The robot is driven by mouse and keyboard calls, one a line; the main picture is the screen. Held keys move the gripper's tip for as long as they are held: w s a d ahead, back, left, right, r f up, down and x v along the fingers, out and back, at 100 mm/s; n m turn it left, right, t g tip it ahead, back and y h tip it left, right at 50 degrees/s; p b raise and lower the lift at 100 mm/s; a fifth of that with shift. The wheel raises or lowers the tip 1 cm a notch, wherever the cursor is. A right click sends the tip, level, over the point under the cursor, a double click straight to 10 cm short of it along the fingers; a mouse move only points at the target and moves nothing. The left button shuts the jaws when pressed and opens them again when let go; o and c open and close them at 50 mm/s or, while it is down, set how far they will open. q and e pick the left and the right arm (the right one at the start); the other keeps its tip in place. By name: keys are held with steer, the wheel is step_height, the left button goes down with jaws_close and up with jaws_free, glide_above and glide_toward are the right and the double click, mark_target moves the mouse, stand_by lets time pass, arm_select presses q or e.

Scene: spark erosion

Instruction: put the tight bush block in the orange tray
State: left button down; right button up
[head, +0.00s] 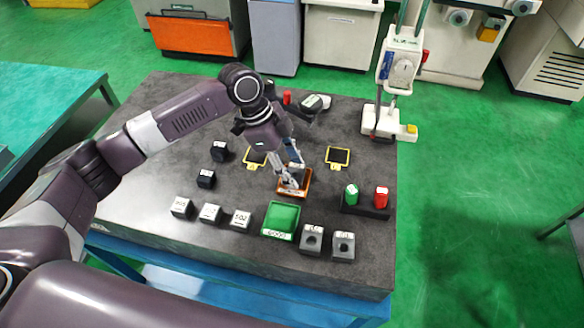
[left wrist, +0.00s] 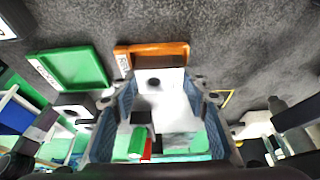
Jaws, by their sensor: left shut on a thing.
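My left gripper (head: 291,178) is over the orange tray (head: 306,193), with its fingers pointing down. It is shut on a light grey block (left wrist: 172,83) with a dark round hole, seen between the fingers in the left wrist view. I cannot read a label on this block, and the fingers hide most of it in the head view. The orange tray's rim also shows in the left wrist view (left wrist: 160,48), just beyond the block. I cannot tell whether the block touches the tray floor. My right gripper is not in view.
A green tray (head: 281,221) lies close in front, left of two grey holed blocks (head: 312,240) (head: 343,245). A black holder (head: 366,208) with green and red cylinders is at right. A white stand (head: 390,120) rises behind.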

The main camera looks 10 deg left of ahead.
arm_select(q)
steer(key=c, duration=1.4)
jaws_free()
steer(key=shift+s+a+f, duration=0.1)
steer(key=shift+s+f, duration=0.25)
steer(key=shift+f, duration=0.3)
steer(key=shift+o, duration=1.3)
steer(key=shift+w+f, duration=0.1)
steer(key=shift+w, duration=0.1)
steer(key=shift+r, duration=0.2)
steer(key=b+v, duration=0.2)
steer(key=v, duration=1.1)
steer(key=shift+w+d+r, duration=0.25)
steer(key=shift+d, duration=0.05)
